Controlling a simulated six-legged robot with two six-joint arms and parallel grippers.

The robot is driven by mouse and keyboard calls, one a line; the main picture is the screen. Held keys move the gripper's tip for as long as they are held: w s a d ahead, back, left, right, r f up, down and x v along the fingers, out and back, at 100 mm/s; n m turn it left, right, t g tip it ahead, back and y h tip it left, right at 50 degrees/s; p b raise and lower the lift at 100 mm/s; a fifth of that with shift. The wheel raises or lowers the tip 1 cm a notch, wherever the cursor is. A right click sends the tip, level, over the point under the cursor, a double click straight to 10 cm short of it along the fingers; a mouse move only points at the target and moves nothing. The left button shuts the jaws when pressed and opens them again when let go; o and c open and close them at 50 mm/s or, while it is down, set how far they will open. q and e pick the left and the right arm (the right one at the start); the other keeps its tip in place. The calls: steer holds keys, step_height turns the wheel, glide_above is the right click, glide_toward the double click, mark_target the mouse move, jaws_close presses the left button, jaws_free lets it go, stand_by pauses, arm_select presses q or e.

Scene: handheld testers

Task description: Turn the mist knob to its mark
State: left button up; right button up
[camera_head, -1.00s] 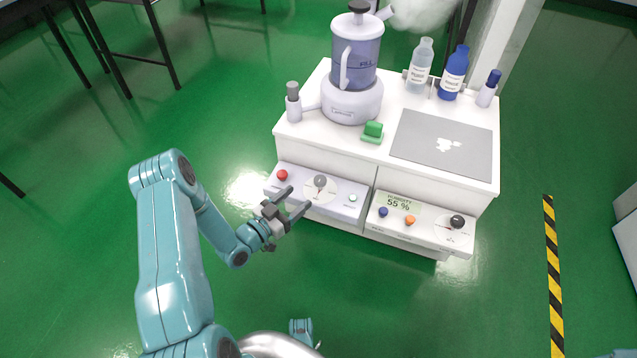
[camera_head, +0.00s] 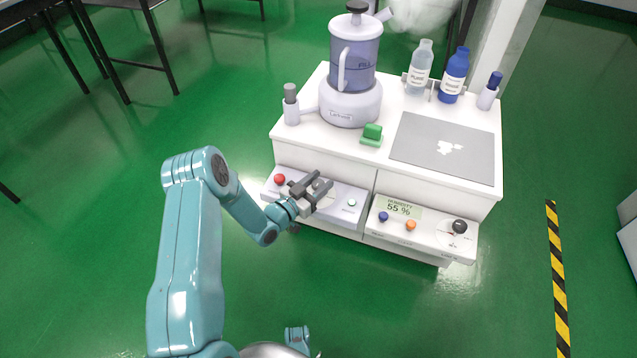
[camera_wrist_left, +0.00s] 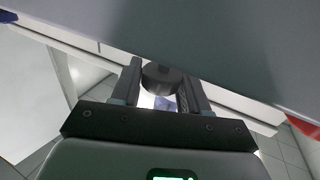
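The grey knob (camera_head: 318,184) sits on its white dial in the middle of the left front panel (camera_head: 338,207). Its label and mark are too small or covered to read. My left gripper (camera_head: 315,185) is at this knob, with one finger on either side of it. In the left wrist view the dark round knob (camera_wrist_left: 162,78) shows between the two fingertips of the gripper (camera_wrist_left: 163,85). The fingers stand apart, and I see no clear grip on the knob. My right gripper is not in view.
A red button (camera_head: 279,179) and a pale green-ringed button (camera_head: 352,203) flank the knob. The right panel has a 55 % display (camera_head: 399,208), blue and orange buttons and a black knob (camera_head: 459,226). A tank (camera_head: 354,60) and bottles stand on top.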

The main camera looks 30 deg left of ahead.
arm_select(q)
steer(key=shift+c, duration=0.7)
steer(key=shift+n+y, duration=0.3)
steer(key=shift+y, duration=0.2)
steer(key=n+y, duration=0.1)
steer(key=y, duration=0.1)
steer(key=n+y, duration=0.2)
steer(key=y, duration=0.1)
steer(key=shift+d+f+n+y, duration=0.1)
steer(key=shift+d+n+y, duration=0.05)
steer(key=shift+n+y, duration=0.15)
steer(key=n+g+y, duration=0.2)
steer(key=n+y, duration=0.1)
steer(key=y, duration=0.2)
steer(key=shift+n+g+y, duration=1.2)
steer(key=shift+n+y, duration=0.3)
steer(key=shift+y, duration=0.1)
steer(key=shift+s, duration=0.1)
steer(key=o, duration=0.9)
